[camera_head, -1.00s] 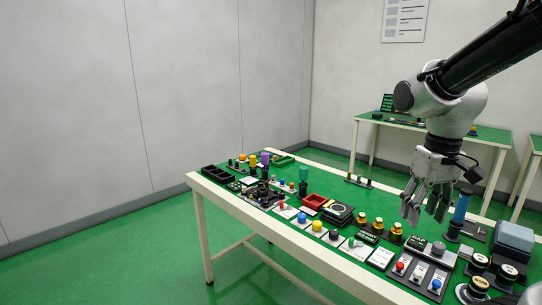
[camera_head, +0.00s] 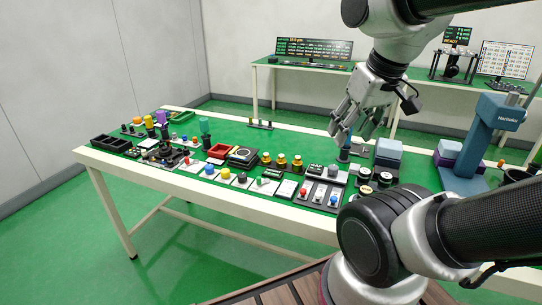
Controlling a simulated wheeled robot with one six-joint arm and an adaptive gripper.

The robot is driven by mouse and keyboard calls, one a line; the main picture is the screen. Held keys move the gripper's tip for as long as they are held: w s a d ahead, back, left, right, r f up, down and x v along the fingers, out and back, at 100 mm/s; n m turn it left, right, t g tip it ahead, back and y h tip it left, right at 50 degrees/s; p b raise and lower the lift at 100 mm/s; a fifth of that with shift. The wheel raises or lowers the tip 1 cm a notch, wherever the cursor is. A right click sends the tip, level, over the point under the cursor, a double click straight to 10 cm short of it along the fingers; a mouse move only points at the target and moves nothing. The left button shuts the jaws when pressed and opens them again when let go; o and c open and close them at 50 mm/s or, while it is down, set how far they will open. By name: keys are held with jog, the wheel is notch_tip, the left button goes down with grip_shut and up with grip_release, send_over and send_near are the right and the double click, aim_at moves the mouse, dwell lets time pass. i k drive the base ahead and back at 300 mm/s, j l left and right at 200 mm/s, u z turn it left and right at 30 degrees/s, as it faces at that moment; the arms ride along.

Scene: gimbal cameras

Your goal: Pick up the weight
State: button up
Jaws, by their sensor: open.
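Three small brass-coloured knobbed pieces that look like weights (camera_head: 281,161) stand in a row at the middle of the long green-topped table (camera_head: 235,131). A dark round piece (camera_head: 333,171) sits on a flat grey device (camera_head: 322,176) to their right. I cannot tell which of these is the task's weight. My gripper (camera_head: 355,130) is open and empty, with its fingers pointing down.
A red tray (camera_head: 220,151), a black square device (camera_head: 243,155) and coloured buttons stand to the left. A grey-blue block (camera_head: 388,150), black round pieces and a blue stand (camera_head: 475,140) are to the right. Another green bench (camera_head: 300,64) is behind.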

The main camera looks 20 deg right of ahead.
aim_at(280, 163)
jog(key=i+j+z, duration=0.3)
jog(key=j+z, duration=0.25)
jog(key=i+j+z, duration=0.15)
jog(key=j+z, duration=0.15)
jog(key=j, duration=0.15)
jog(key=j+z, duration=0.25)
jog(key=j, duration=0.15)
jog(key=i, duration=0.05)
